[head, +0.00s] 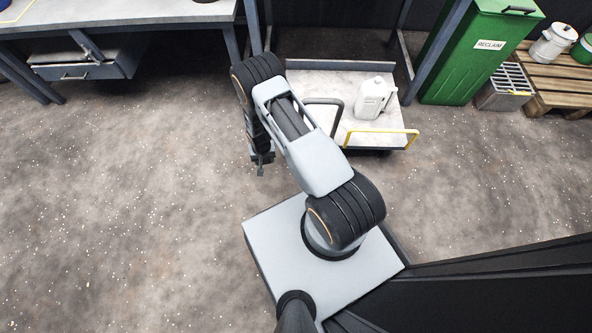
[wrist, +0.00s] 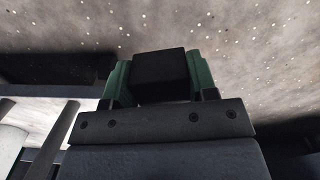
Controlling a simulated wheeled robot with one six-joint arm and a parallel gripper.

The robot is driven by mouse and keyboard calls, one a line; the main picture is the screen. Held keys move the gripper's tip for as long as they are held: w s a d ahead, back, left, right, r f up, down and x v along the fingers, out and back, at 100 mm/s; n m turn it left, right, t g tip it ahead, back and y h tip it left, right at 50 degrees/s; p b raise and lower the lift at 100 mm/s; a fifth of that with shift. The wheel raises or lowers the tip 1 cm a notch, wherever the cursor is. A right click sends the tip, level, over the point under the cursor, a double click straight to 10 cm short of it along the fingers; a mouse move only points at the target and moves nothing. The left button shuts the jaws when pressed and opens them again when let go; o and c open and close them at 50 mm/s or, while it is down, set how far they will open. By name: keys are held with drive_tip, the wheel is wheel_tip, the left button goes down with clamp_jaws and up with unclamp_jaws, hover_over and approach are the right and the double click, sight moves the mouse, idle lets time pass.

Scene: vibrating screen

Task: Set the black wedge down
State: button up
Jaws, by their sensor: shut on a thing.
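The black wedge (wrist: 161,75) is a dark block in the wrist view. My gripper (wrist: 160,82) is shut on it, with a green-faced finger on each side. In the head view my gripper (head: 262,163) hangs at the end of my folded arm, left of the low cart and above the floor. The wedge is too small and dark to make out clearly there.
A low cart (head: 335,84) holds a white jug (head: 374,98) and has a yellow handle. A workbench (head: 120,16) stands at the back left. A green reclaim bin (head: 478,50) and a pallet (head: 556,82) stand at the back right. The speckled floor at left is clear.

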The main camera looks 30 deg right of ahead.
drive_tip(key=s+d+f+b, duration=0.1)
drive_tip(key=d+f, duration=0.2)
drive_tip(key=f, duration=0.1)
drive_tip(key=s+d+f+m+b, duration=0.1)
drive_tip(key=s+d+f+b, duration=0.1)
drive_tip(key=d+f, duration=0.2)
drive_tip(key=s+d+f+m+b, duration=0.1)
drive_tip(key=s+d+f+b, duration=0.1)
drive_tip(key=f, duration=0.3)
drive_tip(key=shift+s+d+f, duration=0.1)
drive_tip(key=shift+d+f, duration=0.15)
drive_tip(key=shift+d, duration=0.65)
drive_tip(key=shift+s+d+f+m+b, duration=0.1)
drive_tip(key=shift+d+f+m+b, duration=0.05)
drive_tip(key=shift+f+m+b, duration=0.2)
drive_tip(key=shift+d+f+b, duration=0.15)
drive_tip(key=shift+f+b, duration=0.65)
drive_tip(key=shift+f, duration=0.75)
drive_tip(key=shift+f, duration=0.15)
drive_tip(key=o, duration=1)
